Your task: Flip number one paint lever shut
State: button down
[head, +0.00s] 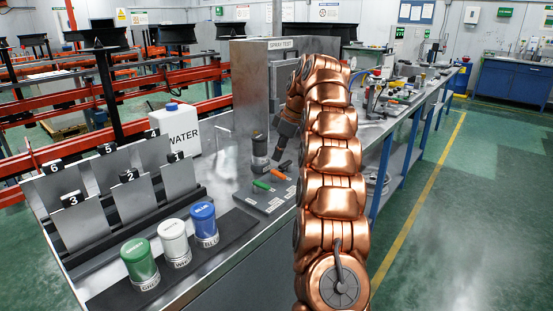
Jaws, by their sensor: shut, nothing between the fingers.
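Two small levers lie on a grey metal plate (262,202) on the bench: a green lever (263,185) and an orange lever (278,174). Small labels sit beside them, too small to read, so I cannot tell which is number one. My gripper (277,163) points down at the end of my copper arm, just behind the orange lever and right of a dark-topped grey cylinder (259,150). Its fingers are small and dark here; they look shut and empty. I cannot tell whether they touch the lever. My arm hides the bench to the right.
Green (140,262), white (174,240) and blue (204,222) paint cups stand in a dark tray at the front. Numbered panels (130,198) and a water jug (181,130) stand left. The spray test cabinet (252,85) rises behind the levers.

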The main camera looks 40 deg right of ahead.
jog(key=shift+s+d+r, duration=0.1)
jog(key=shift+s+r, duration=0.05)
jog(key=shift+r, duration=0.25)
dwell(0.6)
jog(key=s+a+f+m+g, duration=0.2)
jog(key=s+a, duration=0.6)
jog(key=a, duration=0.3)
jog(key=s+a+f+m+g, duration=0.1)
jog(key=s+a+m, duration=0.1)
jog(key=s+a, duration=0.75)
jog(key=s+a+f+m+g+h, duration=0.1)
jog(key=s+a+f, duration=0.25)
jog(key=s, duration=0.55)
jog(key=s+a+f+m+g+h, duration=0.15)
jog(key=s+f, duration=0.25)
jog(key=s, duration=0.5)
jog(key=s+a+f+m+g, duration=0.1)
jog(key=s+a+f, duration=0.3)
jog(key=s, duration=0.4)
notch_tip(320, 180, up, 16)
jog(key=t+p, duration=0.1)
jog(key=p, duration=1.4)
jog(key=shift+w+d+t, duration=0.2)
jog(key=shift+t, duration=0.15)
